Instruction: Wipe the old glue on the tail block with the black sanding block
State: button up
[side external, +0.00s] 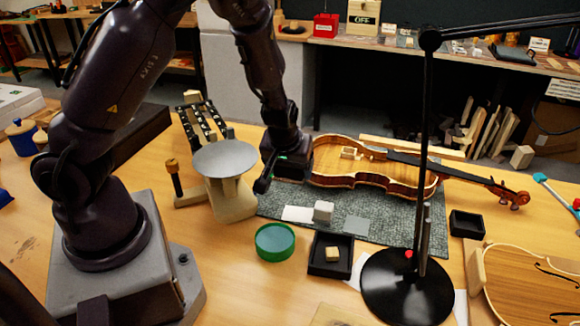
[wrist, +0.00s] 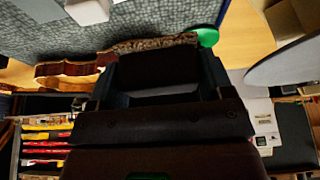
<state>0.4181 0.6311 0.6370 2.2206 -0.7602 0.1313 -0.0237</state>
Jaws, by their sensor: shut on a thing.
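The open violin body (side external: 375,178) lies on a grey mat, its neck to the right. My gripper (side external: 272,178) is at the violin's left end in the side external view and covers that end, so I cannot make out the tail block or its glue. In the wrist view my gripper (wrist: 160,90) is shut on the black sanding block (wrist: 155,68), a dark block between the fingers with a rough brownish strip along its far edge. Part of the violin's rim (wrist: 75,70) shows left of it. I cannot tell whether the block touches the violin.
On the grey mat (side external: 395,230) are a white block (side external: 323,211) and flat sheets. A green round lid (side external: 275,242), a black tray (side external: 331,255) and a black lamp base (side external: 407,288) stand in front. A round grey plate on a stand (side external: 225,160) is left of my gripper.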

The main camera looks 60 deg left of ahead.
jog(key=w+a+r, duration=0.2)
jog(key=w+a, duration=0.5)
jog(key=a, duration=0.1)
jog(key=w+a+r, duration=0.2)
jog(key=w+a, duration=0.6)
jog(key=shift+f, duration=3.4)
jog(key=shift+s+d+f, duration=0.15)
jog(key=shift+d+f, duration=0.05)
jog(key=shift+f, duration=0.65)
jog(key=shift+c, duration=0.3)
jog(key=shift+s+d, duration=2.15)
jog(key=shift+s, duration=0.05)
jog(key=shift+w+a, duration=2.2)
jog(key=shift+a, duration=0.1)
jog(key=shift+w+r, duration=0.1)
jog(key=shift+w, duration=0.05)
jog(key=shift+r, duration=4)
